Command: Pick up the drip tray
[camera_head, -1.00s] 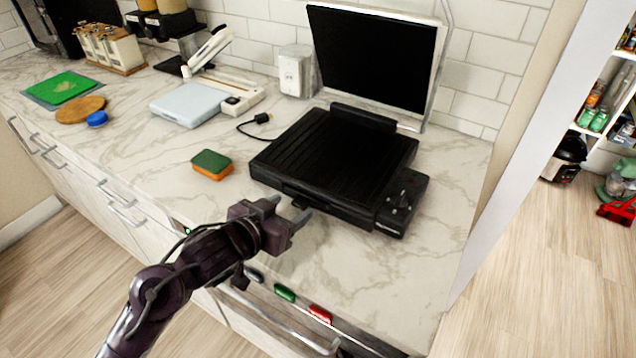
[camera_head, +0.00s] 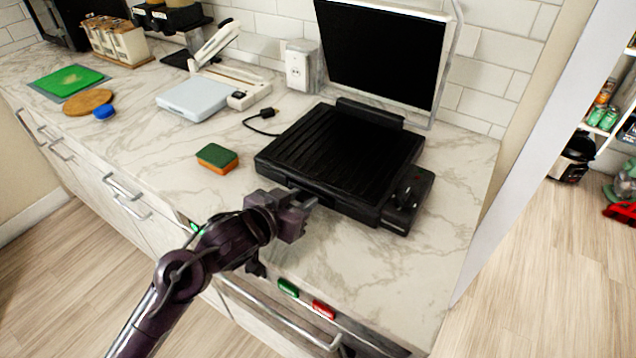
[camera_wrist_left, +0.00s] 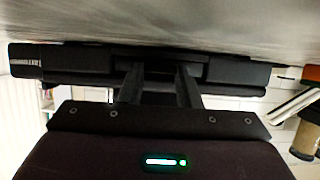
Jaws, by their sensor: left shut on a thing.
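The black electric grill (camera_head: 340,150) stands on the marble counter. Its drip tray shows only as a dark, low piece at the middle of the grill's front edge; the wrist view shows this drip tray (camera_wrist_left: 160,69) set in the front of the grill's body (camera_wrist_left: 70,60). My left gripper (camera_head: 306,202) is at that front edge, with its fingers shut on the tray's front. The fingers (camera_wrist_left: 160,80) also show in the left wrist view, reaching to the tray. The rest of the tray is hidden inside the grill. My right gripper is not in view.
A green and orange sponge (camera_head: 217,158) lies left of the grill. A black panel (camera_head: 383,52) stands behind it. A white scale (camera_head: 194,98) and a power plug (camera_head: 267,113) are farther back. The counter (camera_head: 390,270) is clear in front of the grill, above the drawers.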

